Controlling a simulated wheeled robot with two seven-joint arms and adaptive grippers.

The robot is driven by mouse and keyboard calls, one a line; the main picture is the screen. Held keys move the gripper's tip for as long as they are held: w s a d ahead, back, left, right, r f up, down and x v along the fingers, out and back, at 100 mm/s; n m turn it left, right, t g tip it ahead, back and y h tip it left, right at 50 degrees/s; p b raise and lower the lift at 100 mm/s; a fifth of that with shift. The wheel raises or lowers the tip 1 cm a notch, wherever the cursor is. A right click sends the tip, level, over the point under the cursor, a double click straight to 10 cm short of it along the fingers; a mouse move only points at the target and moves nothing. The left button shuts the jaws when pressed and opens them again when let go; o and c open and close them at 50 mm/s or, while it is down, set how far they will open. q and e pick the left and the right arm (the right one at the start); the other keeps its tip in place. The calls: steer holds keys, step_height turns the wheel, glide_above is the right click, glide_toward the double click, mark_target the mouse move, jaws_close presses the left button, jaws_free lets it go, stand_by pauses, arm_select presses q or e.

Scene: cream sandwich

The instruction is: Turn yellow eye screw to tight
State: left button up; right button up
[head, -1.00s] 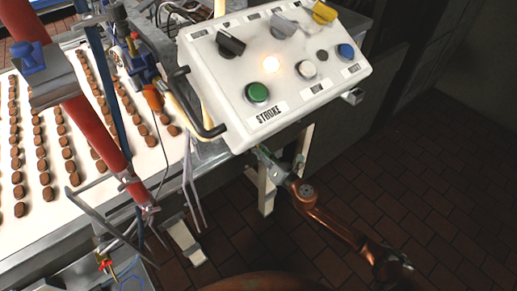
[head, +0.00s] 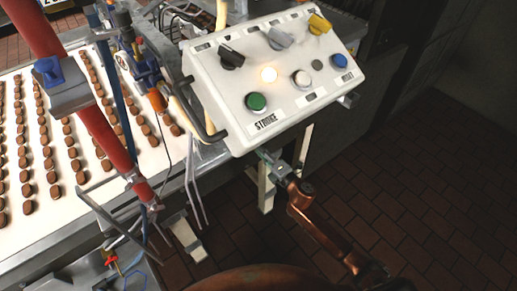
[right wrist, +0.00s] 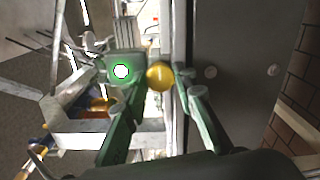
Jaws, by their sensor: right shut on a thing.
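The yellow eye screw (right wrist: 160,76) shows in the right wrist view as a rounded yellow piece between my fingertips, beside a grey metal part. My right gripper (right wrist: 158,82) is shut on it, with one dark green finger on each side. In the head view my copper-coloured right arm reaches up from the lower right, and its gripper (head: 270,159) is just under the control box. The yellow eye screw is hidden there. How far it is screwed in cannot be seen. I do not see my left gripper.
The white control box (head: 225,100) with knobs and buttons overhangs my right gripper. A conveyor (head: 20,236) with rows of brown sweets lies at left. A red tube (head: 104,134) crosses in front of it. Open brick floor (head: 425,200) is at right.

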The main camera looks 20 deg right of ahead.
stand_by(0.4)
steer(key=o, duration=1.2)
steer(key=shift+c, duration=0.2)
steer(key=v, duration=1.2)
